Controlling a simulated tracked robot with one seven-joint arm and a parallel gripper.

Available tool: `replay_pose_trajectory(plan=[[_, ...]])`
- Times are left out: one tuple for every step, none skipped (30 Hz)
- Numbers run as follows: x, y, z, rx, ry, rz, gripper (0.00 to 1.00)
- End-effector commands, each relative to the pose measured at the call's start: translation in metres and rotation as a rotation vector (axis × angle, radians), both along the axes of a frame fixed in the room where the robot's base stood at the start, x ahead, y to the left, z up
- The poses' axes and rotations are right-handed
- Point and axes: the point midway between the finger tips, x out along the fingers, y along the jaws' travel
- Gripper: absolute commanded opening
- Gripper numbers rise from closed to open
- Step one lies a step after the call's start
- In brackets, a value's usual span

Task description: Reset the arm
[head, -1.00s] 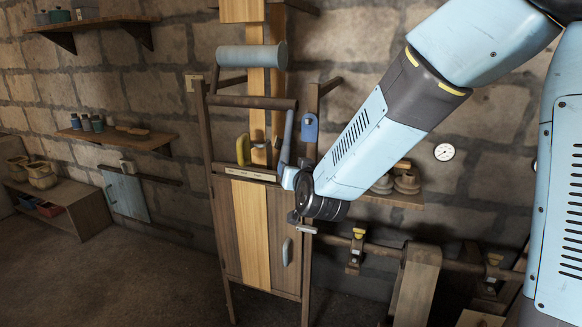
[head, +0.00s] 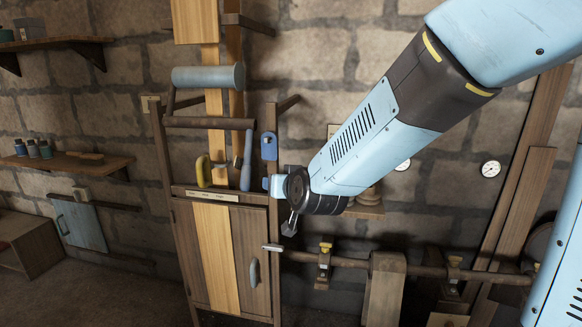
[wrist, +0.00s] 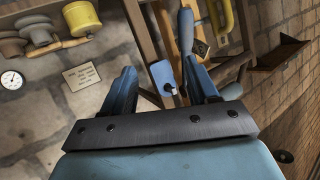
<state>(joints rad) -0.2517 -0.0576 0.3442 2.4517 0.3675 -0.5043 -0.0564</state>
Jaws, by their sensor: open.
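My arm reaches in from the upper right in the head view, and its wrist ends just right of the wooden cabinet (head: 182,255). My gripper (wrist: 160,72) shows in the wrist view with its two dark blue fingers spread wide and nothing held between them. In the head view the fingers are hard to make out. A blue plate with a dark knob (wrist: 165,76) appears beyond the gap between the fingers; it is fixed on the cabinet's right post in the head view (head: 269,146). I cannot tell how far the fingers are from it.
A blue-grey handle (head: 247,160) and a yellow handle (head: 203,171) stand on the cabinet. A grey roller (head: 208,77) is above them. A horizontal shaft (head: 345,262) runs right of the cabinet, below my wrist. Wall shelves (head: 75,163) are at left; floor shows at lower left.

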Motion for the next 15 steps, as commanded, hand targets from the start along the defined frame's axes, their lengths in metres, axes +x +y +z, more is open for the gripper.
replay_pose_trajectory(plan=[[-0.004,-0.015,0.008,-0.019,0.021,-0.008,0.59],[-0.006,-0.023,0.010,-0.032,0.038,-0.009,0.59],[-0.010,-0.034,0.013,-0.049,0.061,-0.012,0.59],[-0.013,-0.042,0.015,-0.061,0.078,-0.016,0.59],[-0.017,-0.051,0.017,-0.074,0.097,-0.020,0.59],[-0.023,-0.062,0.020,-0.091,0.121,-0.025,0.59],[-0.027,-0.071,0.021,-0.104,0.141,-0.030,0.59],[-0.032,-0.079,0.023,-0.114,0.159,-0.036,0.59],[-0.039,-0.091,0.026,-0.130,0.185,-0.043,0.59],[-0.044,-0.100,0.027,-0.141,0.205,-0.049,0.59],[-0.050,-0.108,0.029,-0.153,0.226,-0.057,0.59],[-0.058,-0.121,0.031,-0.167,0.252,-0.066,0.59],[-0.064,-0.129,0.032,-0.176,0.273,-0.074,0.59],[-0.071,-0.138,0.034,-0.187,0.293,-0.082,0.59],[-0.081,-0.150,0.035,-0.198,0.322,-0.095,0.59]])
